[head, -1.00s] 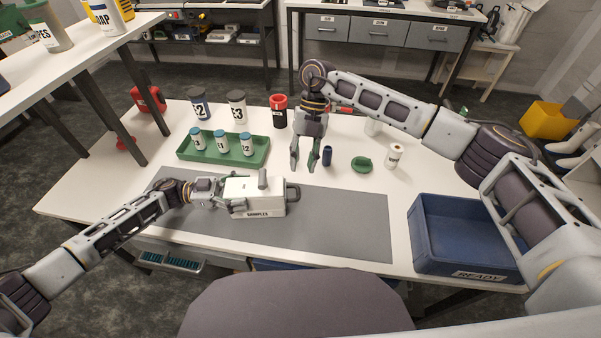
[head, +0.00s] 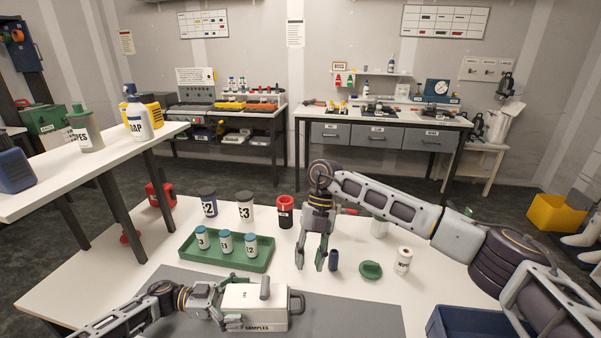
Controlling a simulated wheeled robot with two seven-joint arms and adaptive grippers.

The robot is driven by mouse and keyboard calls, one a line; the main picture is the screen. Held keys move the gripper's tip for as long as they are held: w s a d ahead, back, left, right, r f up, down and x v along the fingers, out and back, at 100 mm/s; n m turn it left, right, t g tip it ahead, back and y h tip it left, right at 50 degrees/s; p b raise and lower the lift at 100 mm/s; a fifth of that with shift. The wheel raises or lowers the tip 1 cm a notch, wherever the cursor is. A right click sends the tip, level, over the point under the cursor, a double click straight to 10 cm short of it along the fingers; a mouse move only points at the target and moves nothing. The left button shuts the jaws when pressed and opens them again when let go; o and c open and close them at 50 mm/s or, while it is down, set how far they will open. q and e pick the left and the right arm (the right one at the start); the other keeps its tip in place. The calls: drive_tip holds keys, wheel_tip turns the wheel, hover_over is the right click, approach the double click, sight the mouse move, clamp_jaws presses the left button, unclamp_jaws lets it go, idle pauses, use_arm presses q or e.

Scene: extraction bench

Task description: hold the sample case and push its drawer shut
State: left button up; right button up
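The white sample case (head: 243,298), labelled SAMPLES, sits on the grey mat at the bottom of the head view. A grey post stands on its top and a dark loop handle (head: 298,303) is at its right end. I cannot make out the drawer or how far it is out. My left gripper (head: 226,313) is at the case's left end, with finger parts against its front left corner; its grip is partly hidden. My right gripper (head: 310,260) points down behind and right of the case, fingers apart and empty.
A green tray (head: 205,262) with labelled vials stands behind the case. A dark blue cylinder (head: 334,261) stands close beside my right gripper. A green lid (head: 370,270) and white roll (head: 403,261) lie further right. A blue bin (head: 470,320) is at the lower right.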

idle(0.4)
use_arm(q)
drive_tip(key=shift+a, duration=3.75)
drive_tip(key=shift+r, duration=0.15)
wheel_tip(320, 180, up, 9)
drive_tip(key=p, duration=0.9)
drive_tip(key=shift+r+p, duration=0.4)
drive_tip(key=shift+p, duration=0.15)
